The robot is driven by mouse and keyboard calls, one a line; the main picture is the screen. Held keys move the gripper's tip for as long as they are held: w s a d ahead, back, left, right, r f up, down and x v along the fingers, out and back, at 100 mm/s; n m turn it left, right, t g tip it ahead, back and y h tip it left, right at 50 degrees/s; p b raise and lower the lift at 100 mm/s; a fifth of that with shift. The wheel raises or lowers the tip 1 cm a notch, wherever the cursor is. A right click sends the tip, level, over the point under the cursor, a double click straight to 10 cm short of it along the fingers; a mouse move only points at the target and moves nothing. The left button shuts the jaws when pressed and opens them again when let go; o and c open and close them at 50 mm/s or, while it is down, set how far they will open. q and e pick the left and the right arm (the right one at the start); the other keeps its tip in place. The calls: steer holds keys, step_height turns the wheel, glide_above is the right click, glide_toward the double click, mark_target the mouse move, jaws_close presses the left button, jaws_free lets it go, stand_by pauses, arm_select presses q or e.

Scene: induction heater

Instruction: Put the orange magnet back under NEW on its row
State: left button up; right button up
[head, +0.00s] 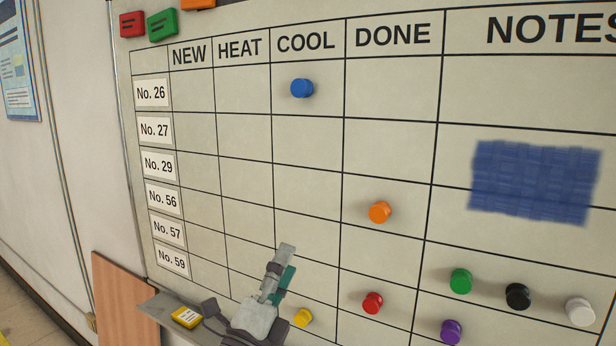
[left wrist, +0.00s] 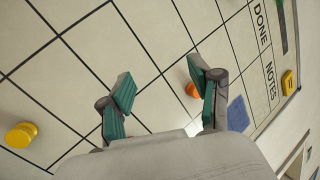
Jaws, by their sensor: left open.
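The orange magnet (head: 380,212) sits on the whiteboard in the DONE column, in what looks like the No. 29 row. In the left wrist view the orange magnet (left wrist: 192,90) shows partly hidden behind the right-hand finger. The NEW column heading (head: 189,55) is at the board's left, and the cell under it beside the No. 29 label (head: 158,164) is empty. My left gripper (head: 284,268) is in front of the lower board, below and left of the orange magnet. In the left wrist view my left gripper (left wrist: 158,78) is open with nothing between its fingers. My right gripper is not in view.
A blue magnet (head: 302,88) is under COOL, row No. 26. Yellow (head: 303,318), red (head: 372,303), green (head: 461,281), black (head: 517,296), white (head: 580,311) and purple (head: 451,331) magnets sit low on the board. A ledge (head: 158,304) holds a yellow box (head: 186,317).

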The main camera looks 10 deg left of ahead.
arm_select(q)
steer(key=s+d+r+n+g+h, duration=0.3)
steer(key=d+r+n+g+h, duration=0.5)
steer(key=n, duration=1)
steer(key=s+d+r+n+g+h, duration=0.4)
steer(key=r+n+g+h, duration=0.5)
steer(key=n, duration=0.8)
steer(key=m+t+y, duration=0.1)
steer(key=m+y, duration=1)
steer(key=y, duration=0.2)
glide_toward(372, 209)
steer(key=p+x, duration=0.5)
steer(key=x, duration=0.5)
steer(key=shift+d, duration=0.1)
steer(key=shift+c, duration=0.2)
